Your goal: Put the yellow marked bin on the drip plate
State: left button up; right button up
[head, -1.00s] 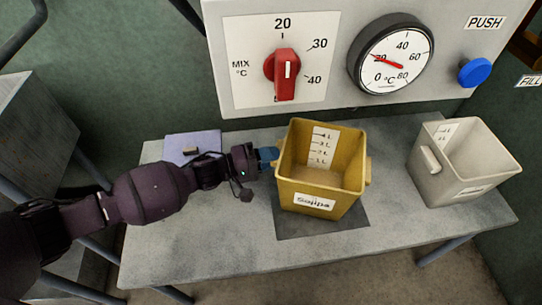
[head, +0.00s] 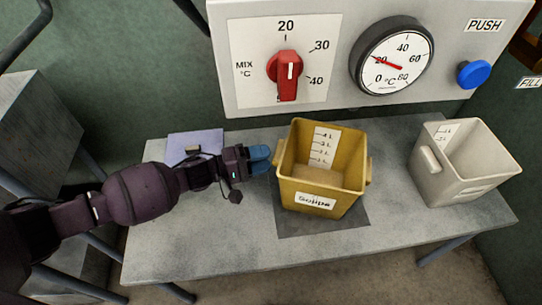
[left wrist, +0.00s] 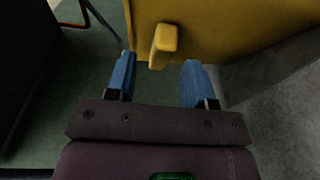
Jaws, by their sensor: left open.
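The yellow bin (head: 322,178) stands upright on the dark grey drip plate (head: 320,223) on the table. It has a litre scale inside and a white label on its front. My left gripper (head: 262,159) is just left of the bin, at its left handle. In the left wrist view the yellow handle (left wrist: 163,42) lies beyond and between the two blue fingers of the open left gripper (left wrist: 158,80), with gaps on both sides. The fingers do not grip it. My right gripper is in neither view.
A whitish bin (head: 464,165) stands on the grey table (head: 185,245) at the right. A bluish flat pad (head: 195,143) lies behind my left arm. A panel with a red knob (head: 285,70), gauge (head: 391,58) and blue button (head: 473,74) is behind. The front left of the table is clear.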

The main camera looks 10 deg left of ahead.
pick_arm(q)
jog(key=v, duration=0.9)
jog(key=shift+p, duration=0.4)
